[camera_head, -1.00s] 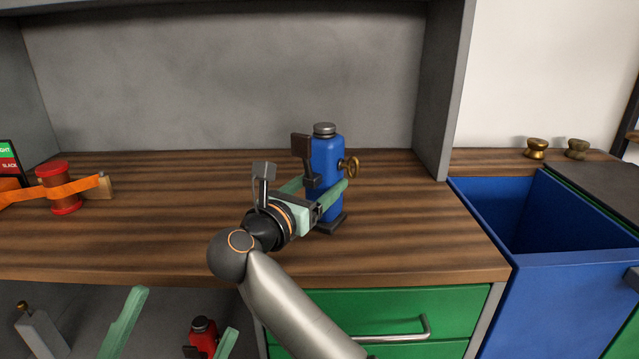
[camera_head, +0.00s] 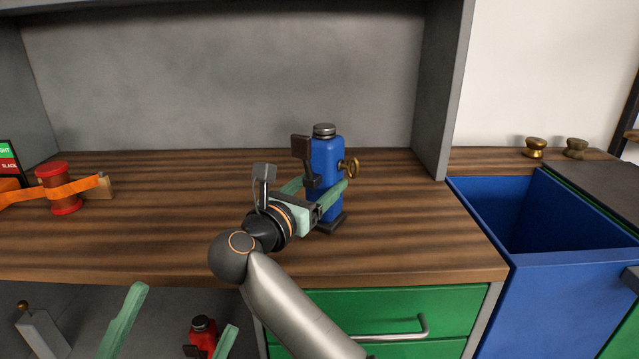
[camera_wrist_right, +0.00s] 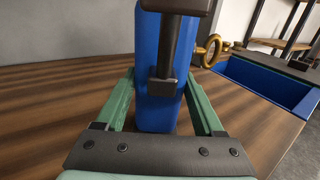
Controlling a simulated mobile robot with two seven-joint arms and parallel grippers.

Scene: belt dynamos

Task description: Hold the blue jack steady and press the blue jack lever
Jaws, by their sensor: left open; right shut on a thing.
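The blue jack (camera_head: 328,156) stands upright on the wooden worktop, with a grey cap and a dark foot. Its dark lever (camera_head: 301,147) with a flat pad stands up on the jack's left side; in the right wrist view the lever (camera_wrist_right: 172,55) runs down the jack's front. A brass wheel (camera_head: 350,167) sticks out on the right. My right gripper (camera_head: 320,186) is shut on the jack's body, one green finger on each side. My left gripper (camera_head: 186,308) is open and low at the front left, away from the jack; only its fingers show.
A red spool with an orange belt (camera_head: 66,188) stands at the worktop's left. A red jack (camera_head: 203,335) sits below the worktop, near my left fingers. A blue bin (camera_head: 560,265) is on the right.

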